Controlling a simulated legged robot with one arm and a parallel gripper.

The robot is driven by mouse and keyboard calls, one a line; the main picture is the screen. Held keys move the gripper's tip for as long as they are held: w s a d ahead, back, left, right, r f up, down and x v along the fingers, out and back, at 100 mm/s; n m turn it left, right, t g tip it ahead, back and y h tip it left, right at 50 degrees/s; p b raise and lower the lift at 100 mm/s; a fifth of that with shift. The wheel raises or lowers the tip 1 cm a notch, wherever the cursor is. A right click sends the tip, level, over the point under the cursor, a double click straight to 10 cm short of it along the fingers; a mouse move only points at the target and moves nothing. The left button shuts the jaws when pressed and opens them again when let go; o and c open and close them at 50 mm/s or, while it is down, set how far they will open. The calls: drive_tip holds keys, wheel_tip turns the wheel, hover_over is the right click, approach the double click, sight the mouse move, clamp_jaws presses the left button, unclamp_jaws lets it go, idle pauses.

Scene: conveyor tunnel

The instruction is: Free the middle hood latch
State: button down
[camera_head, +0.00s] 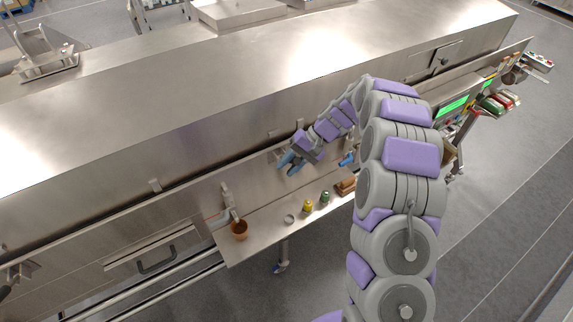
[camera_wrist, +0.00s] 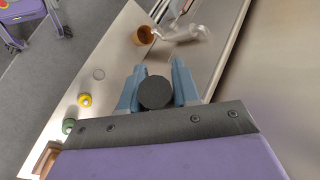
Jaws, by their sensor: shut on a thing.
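The long steel hood (camera_head: 200,110) runs across the head view. My gripper (camera_head: 287,163) is at its lower front edge, near the middle, with its blue fingers pointing down and left. In the wrist view my gripper (camera_wrist: 156,88) is shut on a dark round knob (camera_wrist: 156,93), one blue finger on each side. The knob appears to belong to the middle hood latch. The rest of the latch is mostly hidden by the fingers and palm, so I cannot tell its position.
Below is a narrow steel shelf (camera_head: 265,237) with a brown cup (camera_head: 240,231) under a metal spout (camera_head: 227,197), a clear ring (camera_head: 289,219), a yellow-topped item (camera_head: 307,205) and a green one (camera_head: 325,197). A blue handle (camera_head: 347,159) is to the right.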

drive_tip(key=shift+w+d+r, duration=0.1)
drive_tip(key=shift+w+r, duration=0.05)
drive_tip(key=shift+w, duration=0.1)
drive_tip(key=c, duration=1.3)
unclamp_jaws()
drive_tip(key=o, duration=0.4)
drive_tip(key=shift+w+d, duration=0.1)
drive_tip(key=shift+d, duration=0.1)
drive_tip(key=shift+s, duration=0.2)
